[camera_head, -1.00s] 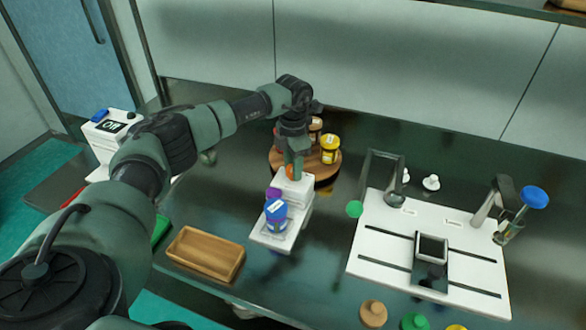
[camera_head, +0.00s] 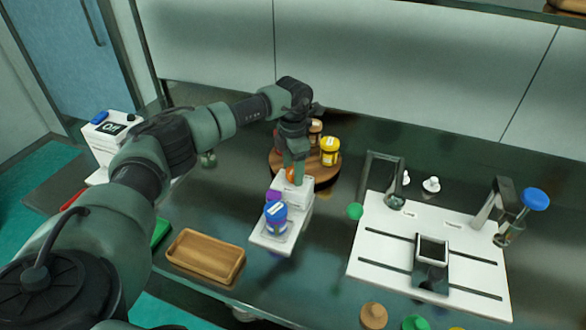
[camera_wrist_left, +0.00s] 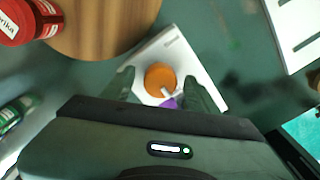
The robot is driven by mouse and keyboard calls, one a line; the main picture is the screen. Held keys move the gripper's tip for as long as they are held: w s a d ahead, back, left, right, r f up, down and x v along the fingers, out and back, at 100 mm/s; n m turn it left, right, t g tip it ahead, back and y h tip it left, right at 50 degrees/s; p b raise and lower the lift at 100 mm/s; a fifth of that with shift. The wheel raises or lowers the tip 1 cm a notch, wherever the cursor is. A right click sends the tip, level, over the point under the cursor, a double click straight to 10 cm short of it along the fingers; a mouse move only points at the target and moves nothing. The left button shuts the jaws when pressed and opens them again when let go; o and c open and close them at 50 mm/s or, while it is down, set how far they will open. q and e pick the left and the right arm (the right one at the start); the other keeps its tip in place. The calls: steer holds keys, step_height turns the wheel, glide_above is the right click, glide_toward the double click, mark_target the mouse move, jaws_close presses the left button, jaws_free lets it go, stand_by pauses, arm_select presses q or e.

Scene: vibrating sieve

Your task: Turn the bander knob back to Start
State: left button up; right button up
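The bander is the white machine (camera_head: 297,195) in the middle of the counter. Its orange knob (camera_wrist_left: 160,78) has a white pointer mark and shows in the left wrist view on the white top. In the head view the knob (camera_head: 290,175) is partly hidden by my left gripper (camera_head: 293,170). In the left wrist view the fingers of my left gripper (camera_wrist_left: 160,90) are apart, one on each side of the knob, with gaps between them and it. A purple part (camera_wrist_left: 169,103) shows just below the knob. Any Start marking is too small to read. My right gripper is out of view.
A blue-capped jar (camera_head: 276,212) stands on the bander's front plate. A round wooden stand (camera_head: 325,172) with jars is behind it. A wooden tray (camera_head: 205,256) lies front left, and a white slotted board (camera_head: 375,230) lies to the right.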

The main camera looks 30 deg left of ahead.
arm_select(q)
step_height(320, 180, up, 8)
steer(key=shift+f+b, duration=0.1)
steer(key=shift+b, duration=0.55)
